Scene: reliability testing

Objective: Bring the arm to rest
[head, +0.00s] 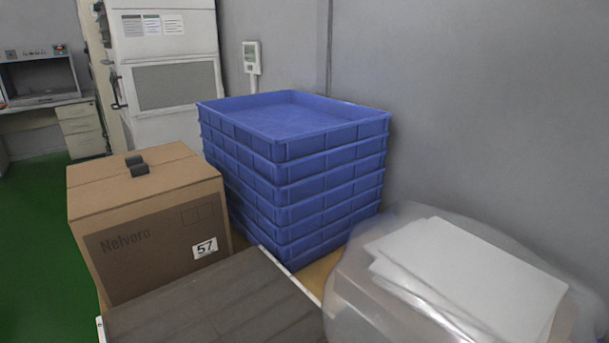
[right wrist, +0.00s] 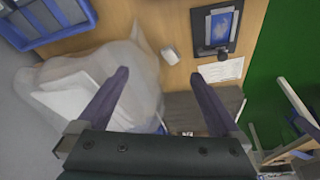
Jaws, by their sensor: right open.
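My right gripper (right wrist: 159,80) shows in the right wrist view with its two dark fingers spread wide apart. Nothing is between the fingers. Below it are a wooden table (right wrist: 172,22) and a pale plastic-wrapped bundle (right wrist: 120,50). No arm or gripper shows in the head view, and my left gripper is in neither view.
In the head view, a stack of blue trays (head: 300,160) stands by the grey wall. A cardboard box (head: 150,225) is at its left, and a clear bag with white sheets (head: 460,270) at its right. A dark slatted surface (head: 215,310) lies in front. Green floor (head: 35,220) is open at left.

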